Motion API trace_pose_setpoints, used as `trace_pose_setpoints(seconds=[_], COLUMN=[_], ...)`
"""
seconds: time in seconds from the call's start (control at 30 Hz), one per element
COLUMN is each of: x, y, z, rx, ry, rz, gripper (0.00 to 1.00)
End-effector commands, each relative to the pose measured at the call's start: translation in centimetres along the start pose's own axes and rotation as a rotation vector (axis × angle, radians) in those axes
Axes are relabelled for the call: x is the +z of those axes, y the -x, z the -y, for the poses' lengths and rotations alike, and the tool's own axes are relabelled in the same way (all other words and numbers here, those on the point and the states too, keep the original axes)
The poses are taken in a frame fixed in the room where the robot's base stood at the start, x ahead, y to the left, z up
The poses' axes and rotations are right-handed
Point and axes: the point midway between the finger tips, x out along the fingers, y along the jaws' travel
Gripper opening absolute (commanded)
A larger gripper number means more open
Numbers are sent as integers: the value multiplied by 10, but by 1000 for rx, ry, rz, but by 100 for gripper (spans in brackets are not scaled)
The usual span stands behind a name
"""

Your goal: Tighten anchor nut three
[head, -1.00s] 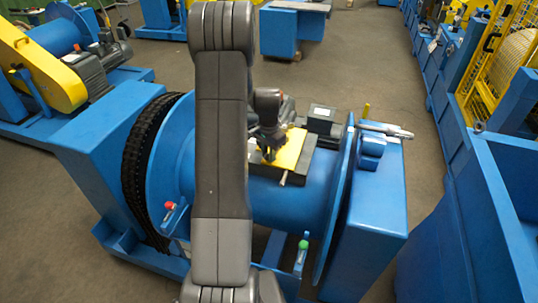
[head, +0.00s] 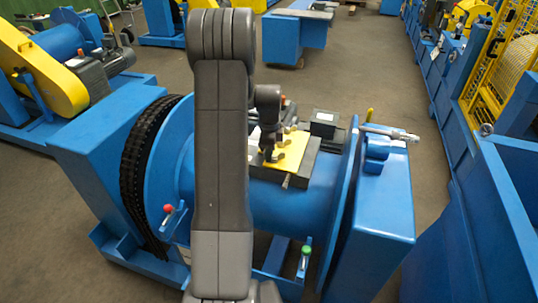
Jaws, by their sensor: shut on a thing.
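A yellow plate (head: 293,150) lies on a dark block on top of the blue drum (head: 315,205). My gripper (head: 272,155) points down at the left part of this plate, partly hidden by my own arm. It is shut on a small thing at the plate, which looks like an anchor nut. The picture is too small to tell which nut it is or how far it is turned. Other nuts cannot be made out clearly; some of the plate's left side is hidden behind my arm.
A dark motor box (head: 324,123) stands just behind the plate. A silver tool (head: 390,132) lies on the blue housing at the right. A black chain (head: 140,180) runs around the drum's left end. A red knob (head: 168,208) and green knob (head: 306,250) stand in front.

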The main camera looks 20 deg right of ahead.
Motion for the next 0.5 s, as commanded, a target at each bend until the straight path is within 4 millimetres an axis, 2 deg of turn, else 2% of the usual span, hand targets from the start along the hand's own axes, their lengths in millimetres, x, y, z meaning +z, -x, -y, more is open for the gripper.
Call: trace_pose_setpoints(seconds=[0.23, 0.5], x=[-2, -2], y=[1, 2], z=[4, 5], rx=[-6, -5], ry=[-138, -206], rz=[-2, -2], gripper=[0, 0])
